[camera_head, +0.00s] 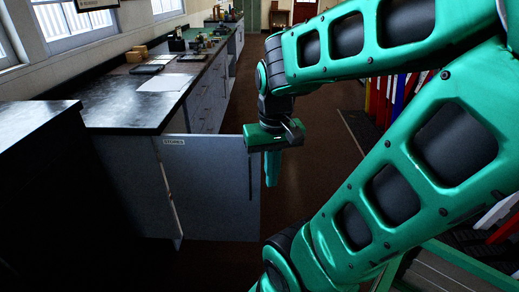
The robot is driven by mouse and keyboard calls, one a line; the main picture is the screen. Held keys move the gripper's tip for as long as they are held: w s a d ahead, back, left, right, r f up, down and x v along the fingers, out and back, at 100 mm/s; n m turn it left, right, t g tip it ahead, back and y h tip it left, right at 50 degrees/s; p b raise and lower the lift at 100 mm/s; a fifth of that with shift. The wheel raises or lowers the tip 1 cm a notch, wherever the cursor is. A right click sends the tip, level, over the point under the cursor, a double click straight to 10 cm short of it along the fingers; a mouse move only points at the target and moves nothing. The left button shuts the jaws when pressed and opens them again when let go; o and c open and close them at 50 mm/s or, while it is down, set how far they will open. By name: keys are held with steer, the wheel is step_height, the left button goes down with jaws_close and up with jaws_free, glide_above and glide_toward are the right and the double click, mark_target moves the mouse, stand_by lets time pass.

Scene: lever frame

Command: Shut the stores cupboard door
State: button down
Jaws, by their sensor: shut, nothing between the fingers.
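The stores cupboard door (215,190) is a grey-blue panel with a small white label reading STORES (173,142) near its top left. It stands swung out from the grey cabinet (125,175) under the dark worktop and reaches into the aisle. A dark upright handle shows near its right edge. My gripper (271,180) is shut and empty, pointing down beside the door's right edge. I cannot tell whether it touches the door. The cupboard's inside is mostly hidden behind the door.
The long dark worktop (125,108) carries paper, trays and small items, with drawers (205,100) below. A black surface (35,125) stands close at left. Coloured levers (385,98) stand at right behind my arm. The brown floor (300,130) between is clear.

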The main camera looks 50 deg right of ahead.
steer(key=w+d+f+m+t+h, duration=0.1)
steer(key=w+d+f+m+h, duration=0.15)
steer(key=w+d, duration=0.7)
steer(key=w+d+f+m+t+h, duration=0.1)
steer(key=w+d+f+t, duration=0.15)
steer(key=w+d, duration=0.7)
steer(key=w+d+r+x, duration=0.1)
steer(key=w+x, duration=0.1)
steer(key=x, duration=1)
steer(key=shift+d+f+g, duration=0.2)
steer(key=shift+g, duration=0.25)
steer(key=shift+w+n, duration=0.15)
steer(key=shift+n, duration=0.1)
